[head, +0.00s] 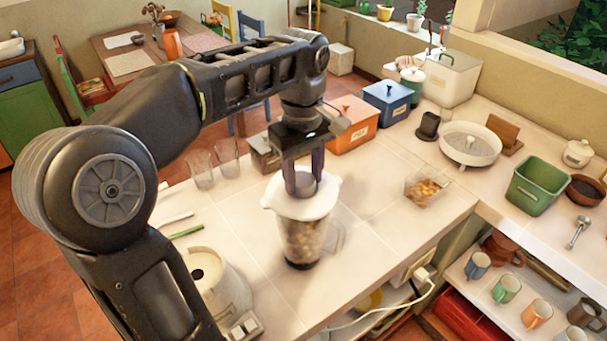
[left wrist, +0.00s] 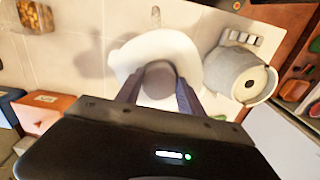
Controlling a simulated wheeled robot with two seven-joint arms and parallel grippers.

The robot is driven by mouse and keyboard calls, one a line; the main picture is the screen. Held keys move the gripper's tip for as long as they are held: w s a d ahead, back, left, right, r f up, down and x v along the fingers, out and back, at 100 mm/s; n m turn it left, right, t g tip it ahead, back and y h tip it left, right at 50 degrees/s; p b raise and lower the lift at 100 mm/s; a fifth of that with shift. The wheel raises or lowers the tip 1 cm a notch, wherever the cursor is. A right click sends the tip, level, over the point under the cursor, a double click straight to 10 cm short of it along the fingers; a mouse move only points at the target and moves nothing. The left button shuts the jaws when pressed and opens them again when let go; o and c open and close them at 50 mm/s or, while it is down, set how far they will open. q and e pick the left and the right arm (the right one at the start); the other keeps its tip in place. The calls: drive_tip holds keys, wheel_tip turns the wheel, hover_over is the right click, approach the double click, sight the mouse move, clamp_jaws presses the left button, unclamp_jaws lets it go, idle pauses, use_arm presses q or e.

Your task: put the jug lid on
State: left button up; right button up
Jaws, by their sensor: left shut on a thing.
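The jug (head: 303,242) is clear with a dark base, stands upright on the counter and holds brown chunks. Its white lid (head: 301,205) is at the jug's mouth; I cannot tell whether it is fully seated. My left gripper (head: 303,188) points down over the jug and is shut on the lid's grey knob. In the left wrist view the white lid (left wrist: 140,58) lies below the fingers, and the knob (left wrist: 159,80) is between the fingertips of my left gripper (left wrist: 158,92). The lid hides the jug's mouth. My right gripper is not in view.
The blender base (head: 212,283) stands left of the jug. Two glasses (head: 202,170) stand behind it. Orange (head: 353,125) and blue (head: 388,103) boxes line the far edge. A clear container of brown chunks (head: 426,187) lies to the right. The counter around the jug is clear.

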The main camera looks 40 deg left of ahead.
use_arm(q)
drive_tip(key=shift+f+b, duration=0.3)
drive_tip(key=shift+f, duration=0.05)
idle(0.8)
drive_tip(key=o, duration=1.5)
drive_tip(key=shift+r, duration=0.15)
drive_tip(key=shift+r+p, duration=0.25)
drive_tip(key=shift+p, duration=0.05)
drive_tip(key=shift+a+r, duration=0.1)
